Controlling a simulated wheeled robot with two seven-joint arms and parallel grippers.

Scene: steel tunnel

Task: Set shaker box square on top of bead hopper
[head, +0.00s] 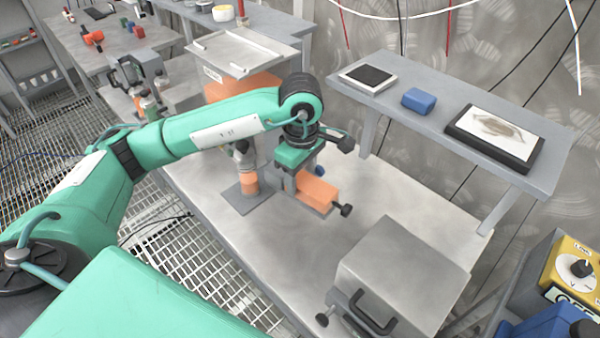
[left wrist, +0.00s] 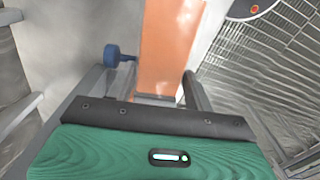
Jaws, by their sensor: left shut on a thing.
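My left gripper (head: 303,186) is shut on an orange block-shaped thing (head: 319,195), which I take for the shaker box, over the middle of the workbench. A black knob shows at its right end. In the left wrist view the orange body (left wrist: 168,45) runs away between the fingers (left wrist: 150,92), with a blue knob on its left. Behind my arm, an orange body (head: 240,86) under a pale flat top with raised rails (head: 245,50) looks like the bead hopper; my forearm hides its middle. The gripper is apart from that top. My right gripper is not in view.
A grey metal box with a black handle (head: 405,275) stands at the bench's front right. A raised shelf (head: 450,115) behind holds a blue block and framed panels.

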